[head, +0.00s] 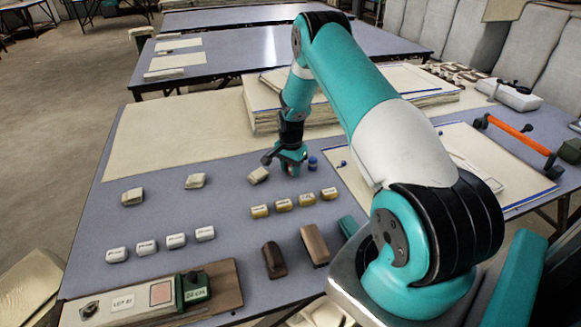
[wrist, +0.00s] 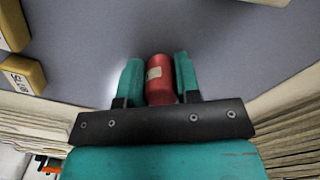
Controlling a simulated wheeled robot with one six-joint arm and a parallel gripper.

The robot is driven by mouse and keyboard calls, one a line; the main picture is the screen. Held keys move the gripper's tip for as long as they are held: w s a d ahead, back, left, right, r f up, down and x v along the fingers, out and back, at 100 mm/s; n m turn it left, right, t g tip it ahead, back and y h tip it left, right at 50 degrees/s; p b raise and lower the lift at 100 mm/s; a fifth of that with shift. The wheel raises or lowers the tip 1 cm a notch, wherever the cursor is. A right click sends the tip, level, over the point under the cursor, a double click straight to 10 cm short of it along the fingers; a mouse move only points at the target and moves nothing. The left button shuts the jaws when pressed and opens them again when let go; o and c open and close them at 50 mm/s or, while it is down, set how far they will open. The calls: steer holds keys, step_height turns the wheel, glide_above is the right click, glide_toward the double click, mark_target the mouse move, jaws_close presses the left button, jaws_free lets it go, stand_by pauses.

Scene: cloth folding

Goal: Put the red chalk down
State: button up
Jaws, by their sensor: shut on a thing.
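The red chalk (wrist: 160,85) is a red cylinder with a pale label. In the wrist view it stands between the two teal fingers of my gripper (wrist: 158,72), which is shut on it. In the head view my gripper (head: 290,160) is low over the blue-grey table (head: 225,220), just left of a small blue piece (head: 312,163). The red chalk cannot be made out in the head view. I cannot tell whether its lower end touches the table.
Several yellow labelled blocks (head: 283,205) lie in front of my gripper, with dark brown blocks (head: 315,245) nearer. White labelled blocks (head: 176,241) stand at left. A cloth stack (head: 262,115) rises behind. Bare tabletop lies left of the gripper, around small beige pieces (head: 195,181).

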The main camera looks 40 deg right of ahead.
steer(key=shift+f, duration=0.1)
steer(key=o, duration=0.9)
